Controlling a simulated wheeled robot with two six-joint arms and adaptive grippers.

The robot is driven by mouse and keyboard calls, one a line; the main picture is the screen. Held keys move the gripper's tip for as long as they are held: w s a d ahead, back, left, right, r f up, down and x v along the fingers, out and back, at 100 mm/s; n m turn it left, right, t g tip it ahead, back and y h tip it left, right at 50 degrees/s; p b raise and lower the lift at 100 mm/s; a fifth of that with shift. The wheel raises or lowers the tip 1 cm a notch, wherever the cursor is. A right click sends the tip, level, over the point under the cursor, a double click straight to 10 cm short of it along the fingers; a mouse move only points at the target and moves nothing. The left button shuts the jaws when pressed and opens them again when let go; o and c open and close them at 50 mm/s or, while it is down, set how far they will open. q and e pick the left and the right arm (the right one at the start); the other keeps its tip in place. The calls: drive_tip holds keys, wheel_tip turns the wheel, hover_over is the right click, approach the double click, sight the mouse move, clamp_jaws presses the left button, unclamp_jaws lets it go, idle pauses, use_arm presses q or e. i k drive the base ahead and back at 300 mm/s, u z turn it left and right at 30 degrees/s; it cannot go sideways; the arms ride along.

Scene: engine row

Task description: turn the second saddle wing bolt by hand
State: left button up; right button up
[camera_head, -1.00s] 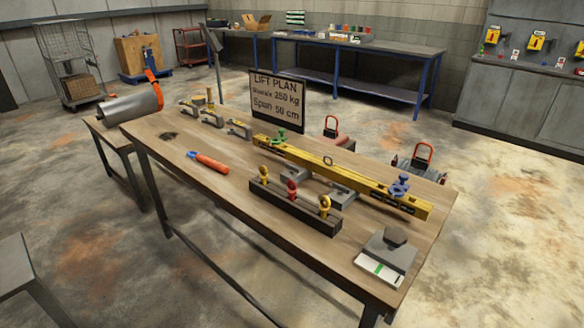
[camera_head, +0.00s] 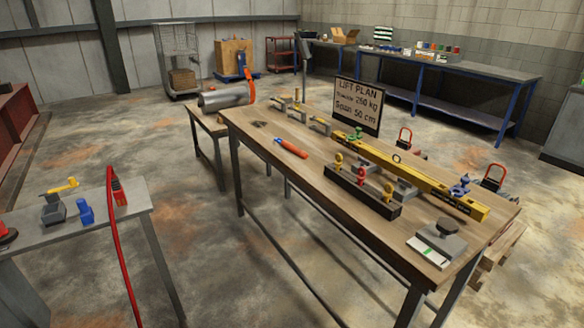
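A yellow lifting beam (camera_head: 425,178) lies along the right side of the wooden workbench (camera_head: 262,164). A green fitting (camera_head: 356,134) sits at its far left end and a blue fitting (camera_head: 461,187) near its right end. These look like the saddles with their bolts, but they are too small to make out the wings. I cannot tell which is the second one. Neither of my grippers is in view.
A dark rack (camera_head: 358,195) with yellow and red eye pieces stands in front of the beam. An orange-handled tool (camera_head: 291,148) and a grey block (camera_head: 440,243) lie on the bench. A grey table (camera_head: 80,238) with a red hose stands at left. Open floor lies between.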

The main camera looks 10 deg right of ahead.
sight(364, 162)
drive_tip(key=u, duration=0.35)
drive_tip(key=k, duration=0.55)
drive_tip(key=u, duration=0.55)
drive_tip(key=i, duration=1.4)
drive_tip(key=z, duration=0.9)
drive_tip(key=i, duration=0.85)
drive_tip(key=z, duration=0.8)
